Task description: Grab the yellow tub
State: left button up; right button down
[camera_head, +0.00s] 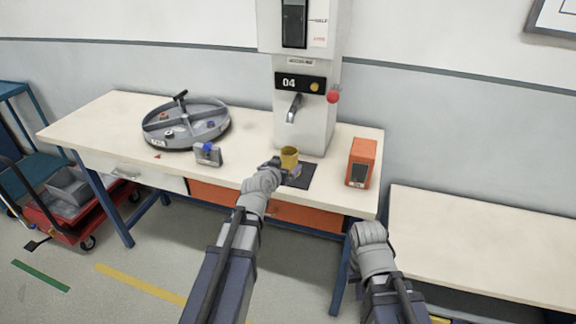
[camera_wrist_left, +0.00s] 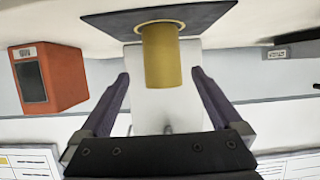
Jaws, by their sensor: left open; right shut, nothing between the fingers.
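The yellow tub (camera_head: 289,158) stands on a dark square mat (camera_head: 302,179) on the workbench, below the dispenser's spout. It also shows in the left wrist view (camera_wrist_left: 161,58), which looks upside down. My left gripper (camera_head: 284,168) is open at the near side of the tub. In the left wrist view, its fingers (camera_wrist_left: 160,74) point towards the tub, one to each side, with gaps between; I cannot tell whether the tub is between the fingertips. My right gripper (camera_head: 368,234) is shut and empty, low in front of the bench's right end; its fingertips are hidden.
The dispenser (camera_head: 303,130) marked 04 rises behind the tub. An orange box (camera_head: 361,162) stands to the right, with bare tabletop between. A small grey device (camera_head: 208,154) and a round grey ring track (camera_head: 186,122) are to the left. A second table (camera_head: 480,240) is at right.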

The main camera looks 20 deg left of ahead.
aim_at(287, 161)
pick_arm(q)
jog(key=shift+b+x, duration=1.15)
jog(key=shift+x, duration=2.65)
jog(key=shift+a+r, duration=0.1)
jog(key=shift+a, duration=0.05)
pick_arm(e)
notch_tip(287, 161, down, 2)
jog(key=shift+f, duration=0.25)
